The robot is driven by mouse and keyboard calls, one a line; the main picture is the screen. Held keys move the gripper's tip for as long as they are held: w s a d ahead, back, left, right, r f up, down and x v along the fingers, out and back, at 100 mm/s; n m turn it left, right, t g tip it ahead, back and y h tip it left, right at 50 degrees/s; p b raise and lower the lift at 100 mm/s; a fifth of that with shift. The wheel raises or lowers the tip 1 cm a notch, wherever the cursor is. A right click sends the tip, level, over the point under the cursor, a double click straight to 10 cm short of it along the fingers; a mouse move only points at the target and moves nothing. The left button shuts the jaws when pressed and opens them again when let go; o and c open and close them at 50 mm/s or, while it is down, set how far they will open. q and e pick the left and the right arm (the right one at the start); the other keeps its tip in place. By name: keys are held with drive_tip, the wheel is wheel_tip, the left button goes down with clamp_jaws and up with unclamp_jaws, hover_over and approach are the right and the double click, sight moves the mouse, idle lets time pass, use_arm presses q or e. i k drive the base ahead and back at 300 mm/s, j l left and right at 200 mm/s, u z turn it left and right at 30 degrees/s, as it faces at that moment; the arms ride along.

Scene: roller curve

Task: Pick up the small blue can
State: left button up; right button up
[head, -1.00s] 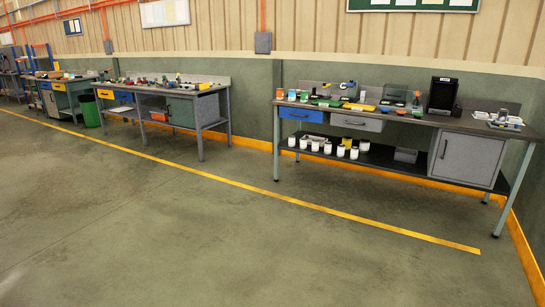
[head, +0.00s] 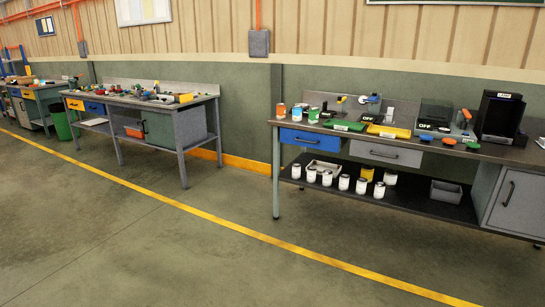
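A small can with a blue band (head: 297,114) stands upright on the top of the right workbench (head: 480,149), near its left end. It stands between an orange can (head: 281,111) and a green can (head: 313,115). All three look small from here. Neither of my grippers is in view.
Several white cans (head: 344,182) and a grey bin (head: 446,193) are on the bench's lower shelf. A black machine (head: 499,117) stands on the bench top at right. Another workbench (head: 190,105) stands to the left. The floor (head: 200,250) in front is clear.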

sight(297, 109)
drive_tip(key=i, duration=2.3)
